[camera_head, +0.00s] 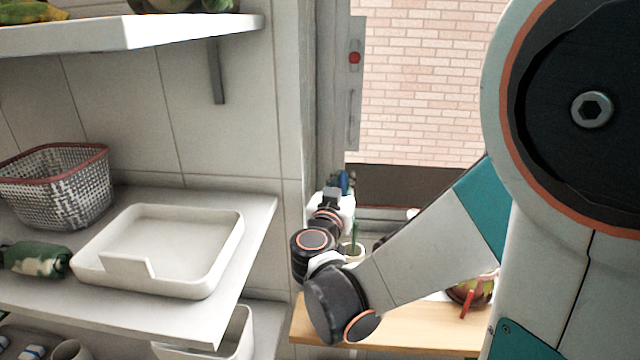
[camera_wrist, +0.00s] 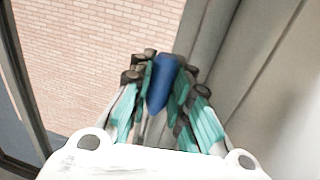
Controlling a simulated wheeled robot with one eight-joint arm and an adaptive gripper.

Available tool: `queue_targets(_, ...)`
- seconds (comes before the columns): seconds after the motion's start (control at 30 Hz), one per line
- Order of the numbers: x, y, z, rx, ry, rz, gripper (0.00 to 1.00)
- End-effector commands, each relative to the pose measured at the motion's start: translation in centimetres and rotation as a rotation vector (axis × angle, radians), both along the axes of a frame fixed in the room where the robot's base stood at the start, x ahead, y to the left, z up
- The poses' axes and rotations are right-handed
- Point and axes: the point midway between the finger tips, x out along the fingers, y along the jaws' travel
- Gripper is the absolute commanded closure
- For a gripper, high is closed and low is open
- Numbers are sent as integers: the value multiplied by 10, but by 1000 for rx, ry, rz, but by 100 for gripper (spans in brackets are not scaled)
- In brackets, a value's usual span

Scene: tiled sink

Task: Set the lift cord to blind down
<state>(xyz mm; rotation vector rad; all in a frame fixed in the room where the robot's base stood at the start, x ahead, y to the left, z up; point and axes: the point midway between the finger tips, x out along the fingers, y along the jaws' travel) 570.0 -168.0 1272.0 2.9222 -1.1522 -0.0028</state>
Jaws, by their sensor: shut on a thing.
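The blue piece, which looks like the pull of the lift cord, sits between the fingers of my gripper (camera_wrist: 160,85) in the wrist view. Its rounded body (camera_wrist: 162,80) tapers toward the palm. My gripper is shut on it, with teal-and-black fingers on both sides. In the head view, my gripper (camera_head: 341,190) is small beside the window's left jamb, with a bit of blue at its tip. The cord itself is too fine to make out. A grey upright strip (camera_head: 355,100) with a red knob (camera_head: 354,58) is on the jamb above.
A brick wall (camera_head: 430,80) shows through the window. White shelves at left hold a wire basket (camera_head: 58,190) and a white tray (camera_head: 160,250). The jamb is close beside my gripper.

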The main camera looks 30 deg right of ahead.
Motion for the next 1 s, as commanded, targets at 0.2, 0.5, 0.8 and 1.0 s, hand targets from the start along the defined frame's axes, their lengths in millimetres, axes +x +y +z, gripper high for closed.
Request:
queue_targets(0.2, 0, 0, 63, -1, 0, 1, 100)
queue_targets(0.5, -1, 1, 151, -1, 0, 2, 100)
queue_targets(0.8, -2, 1, 236, -1, 0, 2, 100)
queue_targets(1.0, -1, 1, 234, -6, 0, 3, 100)
